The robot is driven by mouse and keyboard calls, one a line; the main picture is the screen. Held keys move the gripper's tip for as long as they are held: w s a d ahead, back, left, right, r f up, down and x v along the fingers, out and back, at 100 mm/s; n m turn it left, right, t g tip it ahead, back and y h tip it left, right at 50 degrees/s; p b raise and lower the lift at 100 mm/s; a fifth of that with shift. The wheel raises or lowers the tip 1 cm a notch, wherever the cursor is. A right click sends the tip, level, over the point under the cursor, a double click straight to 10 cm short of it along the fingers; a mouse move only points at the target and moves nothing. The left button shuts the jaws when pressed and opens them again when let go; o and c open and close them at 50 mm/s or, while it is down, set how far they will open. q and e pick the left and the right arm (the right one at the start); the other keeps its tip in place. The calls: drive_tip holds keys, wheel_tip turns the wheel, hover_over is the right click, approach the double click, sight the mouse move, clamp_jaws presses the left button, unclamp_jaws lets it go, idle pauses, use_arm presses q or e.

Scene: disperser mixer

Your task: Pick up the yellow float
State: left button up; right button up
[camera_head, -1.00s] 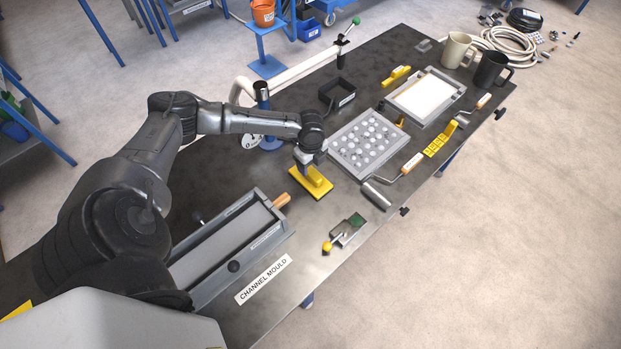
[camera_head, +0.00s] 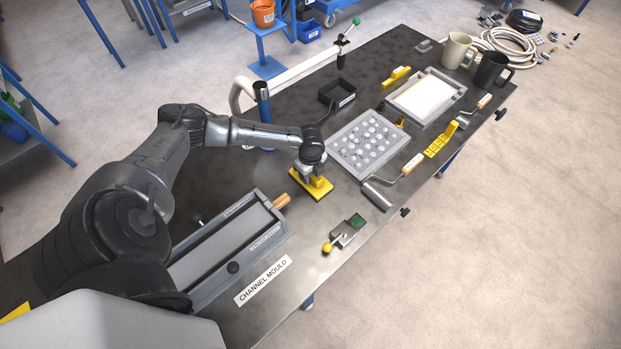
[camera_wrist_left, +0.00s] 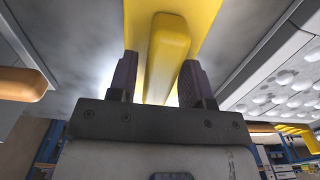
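The yellow float (camera_head: 321,190) lies flat on the dark table, plate down and handle up, just right of the channel mould. In the left wrist view the float's handle (camera_wrist_left: 168,45) rises between my fingers. My left gripper (camera_head: 311,171) is down over the float from above. In the left wrist view the left gripper (camera_wrist_left: 160,82) is open, with one finger on each side of the handle. A gap shows on the left side; contact on the right side is unclear. My right gripper is not in view.
The channel mould (camera_head: 186,267) with its orange-handled tool (camera_head: 282,201) is close on the left. A grey tray of round pieces (camera_head: 345,155), a roller (camera_head: 378,195) and a small clamp (camera_head: 347,233) are near on the right. A black box (camera_head: 338,95) stands behind.

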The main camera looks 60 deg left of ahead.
use_arm(q)
drive_tip(key=c, duration=0.7)
drive_tip(key=shift+r, duration=0.1)
